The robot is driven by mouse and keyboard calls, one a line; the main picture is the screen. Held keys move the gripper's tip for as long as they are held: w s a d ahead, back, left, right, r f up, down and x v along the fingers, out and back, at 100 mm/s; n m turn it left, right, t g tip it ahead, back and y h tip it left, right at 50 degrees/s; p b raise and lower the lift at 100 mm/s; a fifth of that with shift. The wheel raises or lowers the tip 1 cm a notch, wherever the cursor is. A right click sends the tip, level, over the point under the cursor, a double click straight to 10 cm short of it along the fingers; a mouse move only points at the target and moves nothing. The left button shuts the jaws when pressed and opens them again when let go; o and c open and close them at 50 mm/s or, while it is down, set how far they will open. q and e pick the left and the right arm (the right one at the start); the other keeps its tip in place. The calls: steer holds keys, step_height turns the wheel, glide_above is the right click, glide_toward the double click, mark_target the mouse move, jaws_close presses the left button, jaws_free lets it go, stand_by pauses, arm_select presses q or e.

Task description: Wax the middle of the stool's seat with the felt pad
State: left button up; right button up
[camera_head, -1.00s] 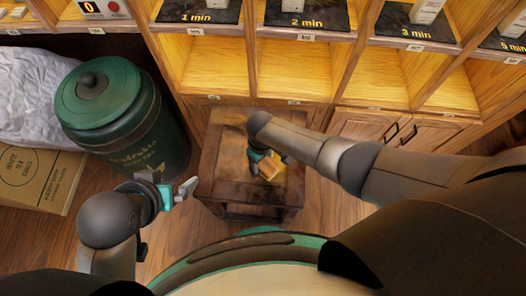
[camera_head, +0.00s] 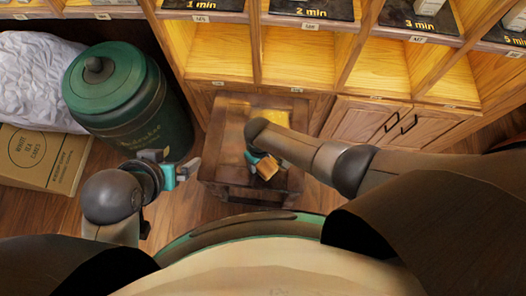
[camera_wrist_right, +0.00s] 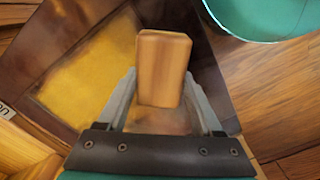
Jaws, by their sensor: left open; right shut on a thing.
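The stool (camera_head: 225,160) is dark brown, low and square-topped, and stands in front of the shelf unit. A yellow patch (camera_head: 274,118) lies on its seat at the far right; the patch (camera_wrist_right: 92,80) shows as a yellow rectangle in the right wrist view. My right gripper (camera_head: 262,160) is shut on a tan wooden-looking block, the felt pad (camera_wrist_right: 163,62), over the near right part of the seat. Its felt face is hidden, and I cannot tell whether it touches the seat. My left gripper (camera_head: 178,166) is open and empty, left of the stool.
A large green lidded canister (camera_head: 130,105) stands left of the stool. A cardboard box (camera_head: 42,160) and crumpled white paper (camera_head: 35,65) are at the far left. Lit shelves (camera_head: 290,60) and closed cabinet doors (camera_head: 385,125) stand behind. Bare wooden floor shows around the stool.

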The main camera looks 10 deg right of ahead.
steer(key=shift+w+a, duration=0.3)
steer(key=shift+a, duration=0.65)
steer(key=shift+w+d+b, duration=0.35)
steer(key=shift+w+b, duration=0.35)
steer(key=shift+w, duration=0.4)
steer(key=shift+w+d+b, duration=0.3)
steer(key=shift+w+b, duration=0.45)
steer(key=shift+w, duration=0.4)
steer(key=shift+w+d+b, duration=0.35)
steer(key=shift+w+b, duration=0.35)
steer(key=shift+w, duration=0.4)
steer(key=shift+w+d+f+b, duration=0.1)
steer(key=shift+w+d+b, duration=0.1)
steer(key=shift+w+b, duration=0.4)
steer(key=shift+w+d+f+b, duration=0.1)
steer(key=shift+w+d+b, duration=0.05)
steer(key=shift+w+b, duration=0.45)
steer(key=shift+w+d+r, duration=0.1)
steer(key=shift+w+d, duration=0.05)
steer(key=shift+w, duration=0.35)
